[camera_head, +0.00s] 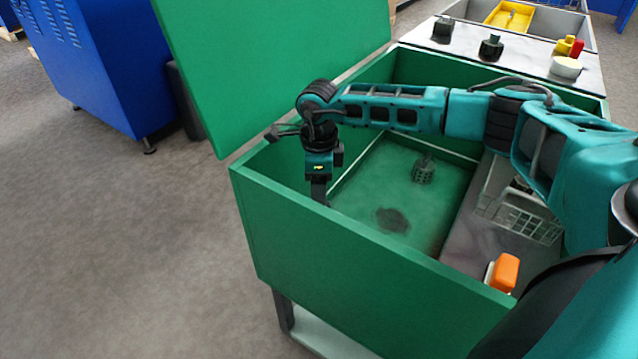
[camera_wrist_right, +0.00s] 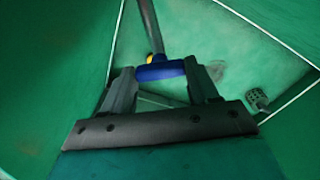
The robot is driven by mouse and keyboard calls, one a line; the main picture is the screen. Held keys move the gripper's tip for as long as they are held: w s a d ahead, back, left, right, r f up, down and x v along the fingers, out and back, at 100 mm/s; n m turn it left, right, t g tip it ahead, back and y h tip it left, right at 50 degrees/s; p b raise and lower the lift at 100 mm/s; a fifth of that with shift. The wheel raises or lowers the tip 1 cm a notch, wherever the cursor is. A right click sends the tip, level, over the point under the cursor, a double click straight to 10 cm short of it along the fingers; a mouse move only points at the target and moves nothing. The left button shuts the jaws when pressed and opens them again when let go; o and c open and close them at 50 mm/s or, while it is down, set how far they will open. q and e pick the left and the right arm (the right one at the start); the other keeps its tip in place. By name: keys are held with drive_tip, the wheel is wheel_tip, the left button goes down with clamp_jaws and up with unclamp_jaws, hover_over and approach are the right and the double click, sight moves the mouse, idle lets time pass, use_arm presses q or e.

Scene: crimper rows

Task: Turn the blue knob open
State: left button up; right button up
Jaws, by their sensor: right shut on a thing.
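The blue knob (camera_wrist_right: 160,71) shows in the right wrist view, between the fingers of my right gripper (camera_wrist_right: 161,82). It is a blue bar on a grey pipe, with a small yellow part beside it. The fingers are shut on the knob. In the head view my right gripper (camera_head: 320,195) reaches down inside the green bin, near its left wall, and the front wall hides its fingertips and the knob. My left gripper is not in view.
The green bin (camera_head: 345,250) has a raised green lid (camera_head: 275,60). Inside are a strainer (camera_head: 423,170), a wire basket (camera_head: 530,220) and an orange-and-white object (camera_head: 503,272). A counter with black knobs (camera_head: 491,47) lies behind. Open floor is at the left.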

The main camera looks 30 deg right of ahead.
drive_tip(key=n, duration=0.5)
drive_tip(key=shift+n, duration=0.3)
drive_tip(key=n+b, duration=0.1)
drive_tip(key=n, duration=0.4)
drive_tip(key=shift+n, duration=0.3)
drive_tip(key=o, duration=1.1)
drive_tip(key=shift+c, duration=0.2)
wheel_tip(320, 180, up, 13)
drive_tip(key=p, duration=0.2)
